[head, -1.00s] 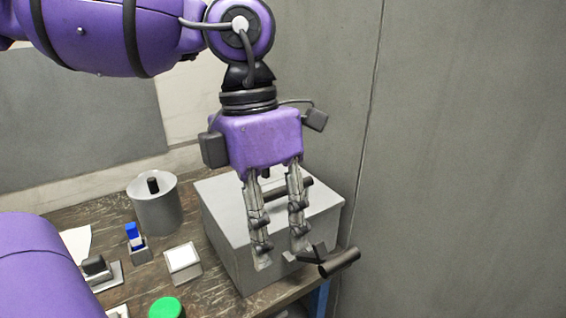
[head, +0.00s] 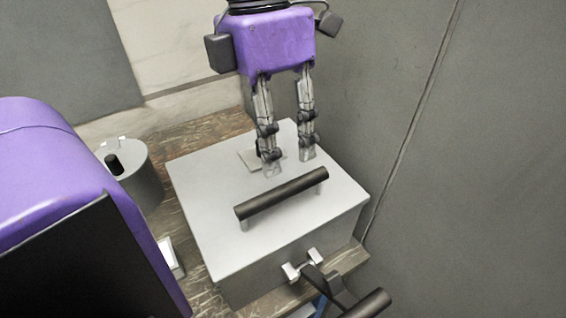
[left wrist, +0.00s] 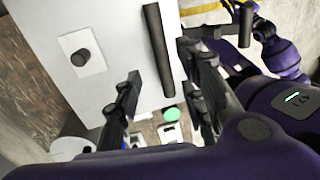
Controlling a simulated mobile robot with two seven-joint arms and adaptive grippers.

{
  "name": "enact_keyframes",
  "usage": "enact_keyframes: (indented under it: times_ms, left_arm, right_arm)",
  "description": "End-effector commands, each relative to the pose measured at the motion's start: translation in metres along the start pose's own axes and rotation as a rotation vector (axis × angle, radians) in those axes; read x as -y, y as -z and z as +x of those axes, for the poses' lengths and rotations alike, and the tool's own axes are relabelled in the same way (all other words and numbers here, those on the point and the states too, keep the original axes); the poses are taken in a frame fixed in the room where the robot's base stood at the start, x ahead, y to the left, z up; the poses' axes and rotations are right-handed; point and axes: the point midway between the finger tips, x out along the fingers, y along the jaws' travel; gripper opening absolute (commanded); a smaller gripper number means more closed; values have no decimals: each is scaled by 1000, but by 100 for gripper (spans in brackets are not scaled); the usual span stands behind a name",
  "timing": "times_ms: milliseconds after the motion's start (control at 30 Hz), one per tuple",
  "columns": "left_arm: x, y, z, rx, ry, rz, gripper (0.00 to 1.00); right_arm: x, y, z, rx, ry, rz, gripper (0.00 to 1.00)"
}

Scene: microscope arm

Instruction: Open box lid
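The grey metal box (head: 205,210) stands on the bench with its flat lid closed. A black bar handle (head: 283,192) on two short posts is fixed on the lid; it also shows in the left wrist view (left wrist: 158,48). On the box front is a silver bracket (head: 301,265) with a black lever and grip (head: 368,304). My left gripper (head: 289,163) points down over the lid, behind the bar handle, fingers apart and empty. In the left wrist view its fingers (left wrist: 160,75) are spread; the bar runs between them in the picture. Contact with the lid is unclear. My right gripper is not in view.
A small square plate with a dark knob (left wrist: 81,57) lies on the lid by the gripper. A grey cylinder with a black top knob (head: 140,172) stands left of the box. A grey wall (head: 480,170) rises close on the right.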

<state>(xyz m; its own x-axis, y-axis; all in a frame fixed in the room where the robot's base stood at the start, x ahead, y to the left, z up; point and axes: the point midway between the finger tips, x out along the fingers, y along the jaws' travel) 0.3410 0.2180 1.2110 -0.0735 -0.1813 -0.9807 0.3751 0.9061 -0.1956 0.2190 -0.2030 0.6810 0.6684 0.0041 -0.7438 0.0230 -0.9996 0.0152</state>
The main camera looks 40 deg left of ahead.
Motion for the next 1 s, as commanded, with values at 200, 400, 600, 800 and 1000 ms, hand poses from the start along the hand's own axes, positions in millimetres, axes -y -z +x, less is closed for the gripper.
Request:
enact_keyframes:
  times_ms: [200,400,600,800,1000]
  left_arm:
    - [0,2,37,-9,1,-1,37]
    - [0,1,63,-7,1,0,37]
    - [0,1,72,-3,1,0,37]
    - [0,1,71,-2,1,0,37]
    - [0,1,71,-2,1,0,11]
  right_arm:
    - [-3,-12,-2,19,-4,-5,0]
    - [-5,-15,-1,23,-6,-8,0]
    - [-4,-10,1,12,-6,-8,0]
    - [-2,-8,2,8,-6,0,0]
    - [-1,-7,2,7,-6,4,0]
